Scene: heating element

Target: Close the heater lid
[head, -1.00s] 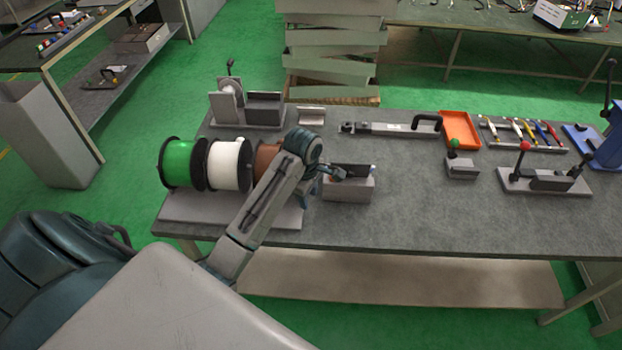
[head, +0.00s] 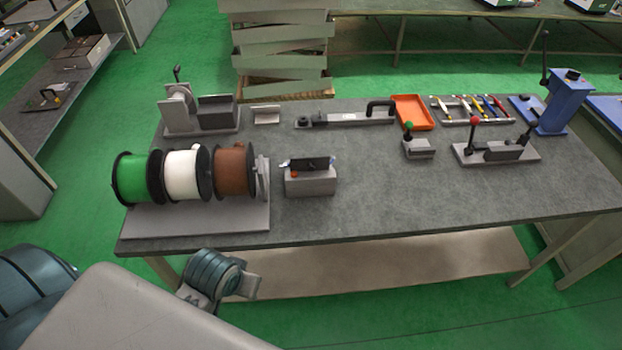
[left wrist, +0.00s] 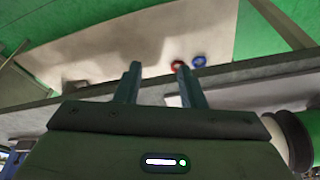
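What looks like the heater is a small grey box (head: 311,182) near the table's front edge in the head view, right of the spools. A dark lid-like piece (head: 310,163) is at its top, with a small red-orange spot on the front left. I cannot tell for sure whether this piece is fully down. My left arm is folded below the front table edge, away from the box. In the left wrist view my left gripper (left wrist: 157,72) has its two fingers apart with nothing between them. My right gripper is not in view.
Green, white and brown spools (head: 187,174) stand on a grey base at the left. Behind are a grey fixture (head: 216,112), a long black-handled tool (head: 350,118), an orange tray (head: 413,112) and lever fixtures (head: 496,150).

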